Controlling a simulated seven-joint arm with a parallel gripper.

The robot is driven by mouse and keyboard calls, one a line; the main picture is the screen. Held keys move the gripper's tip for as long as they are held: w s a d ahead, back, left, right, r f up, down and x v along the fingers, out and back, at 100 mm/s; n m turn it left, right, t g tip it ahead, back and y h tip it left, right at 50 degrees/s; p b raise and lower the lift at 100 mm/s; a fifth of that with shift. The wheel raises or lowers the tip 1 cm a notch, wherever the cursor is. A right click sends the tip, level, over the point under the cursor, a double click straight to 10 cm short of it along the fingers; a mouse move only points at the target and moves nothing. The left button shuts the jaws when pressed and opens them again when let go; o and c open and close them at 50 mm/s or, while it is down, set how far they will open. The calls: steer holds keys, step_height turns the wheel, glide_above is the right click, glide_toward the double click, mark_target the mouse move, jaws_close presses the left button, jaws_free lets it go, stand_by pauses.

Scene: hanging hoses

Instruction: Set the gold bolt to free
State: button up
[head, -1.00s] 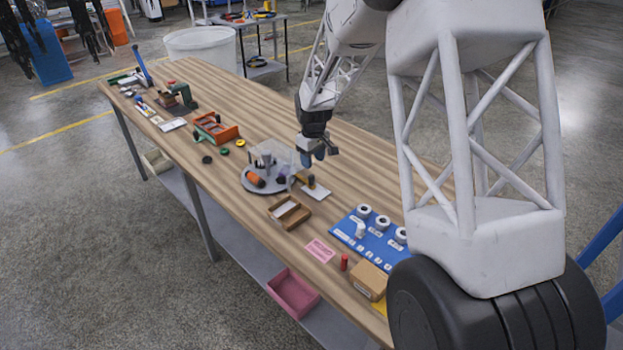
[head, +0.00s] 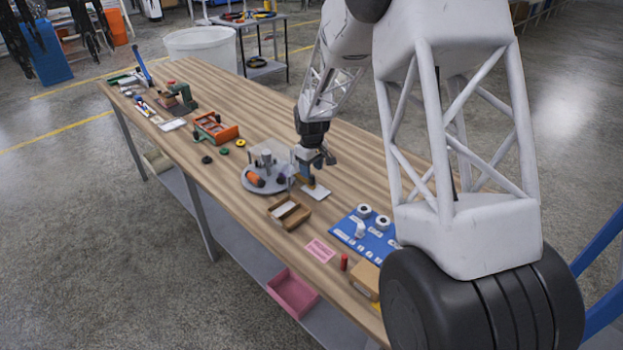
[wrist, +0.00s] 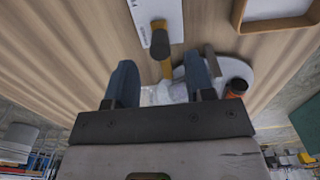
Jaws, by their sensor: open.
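The gold bolt (wrist: 166,68) shows in the wrist view as a gold bar with a dark round knob (wrist: 159,32) at one end. The knob lies over the edge of a white labelled plate (wrist: 142,14); its lettering is too small to read. In the head view my gripper (head: 315,165) is low over the white plate (head: 317,194), partly hiding the bolt.
A round grey tray (head: 250,184) with an orange item (head: 255,179) stands just left of my gripper. A wooden box (head: 290,212) lies in front. A blue board (head: 345,228) with white rings is to the right. Bare table lies behind.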

mark_target(312, 176)
steer(key=shift+f, duration=2.3)
steer(key=shift+c, duration=0.3)
jaws_close()
